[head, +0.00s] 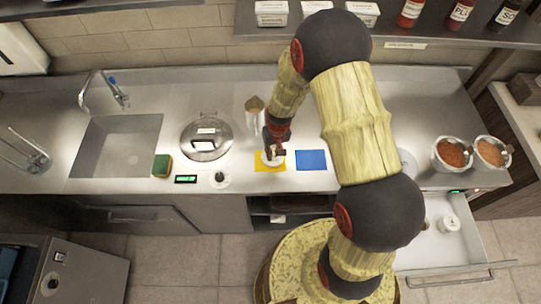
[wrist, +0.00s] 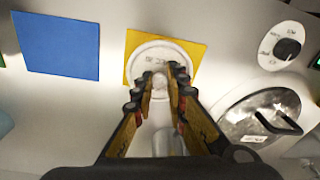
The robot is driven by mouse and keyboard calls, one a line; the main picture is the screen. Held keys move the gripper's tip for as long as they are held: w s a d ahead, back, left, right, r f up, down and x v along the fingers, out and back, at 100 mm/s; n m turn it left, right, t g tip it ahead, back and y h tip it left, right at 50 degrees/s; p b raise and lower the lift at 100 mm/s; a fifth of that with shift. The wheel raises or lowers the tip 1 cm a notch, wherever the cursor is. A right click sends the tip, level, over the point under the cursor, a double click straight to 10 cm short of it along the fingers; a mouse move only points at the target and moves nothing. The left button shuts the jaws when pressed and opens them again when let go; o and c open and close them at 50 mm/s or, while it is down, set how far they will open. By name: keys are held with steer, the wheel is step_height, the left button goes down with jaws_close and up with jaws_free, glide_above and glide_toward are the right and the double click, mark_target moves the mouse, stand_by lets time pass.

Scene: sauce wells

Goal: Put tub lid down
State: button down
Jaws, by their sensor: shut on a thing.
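The tub lid (wrist: 148,56) is a white round disc with small dark print, seen over the yellow mat (wrist: 190,50) in the wrist view. In the head view the lid (head: 264,158) shows as a small white patch on the yellow mat (head: 263,167), partly hidden by my gripper (head: 275,151). In the wrist view my gripper (wrist: 160,82) is shut on the lid, its fingers close together at the lid's near side. I cannot tell whether the lid touches the mat or hangs just above it.
A blue mat (head: 311,159) lies to the right. A steel well lid with a handle (head: 206,145), a dial (head: 220,179), a sponge (head: 162,166) and a sink (head: 118,146) are to the left. Sauce tubs (head: 451,153) stand at the right, above an open drawer (head: 440,255).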

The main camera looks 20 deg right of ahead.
steer(key=shift+w+a+f, duration=0.3)
steer(key=shift+w+f, duration=0.1)
steer(key=shift+f, duration=1.75)
steer(key=shift+f, duration=0.15)
steer(key=c, duration=1.8)
jaws_free()
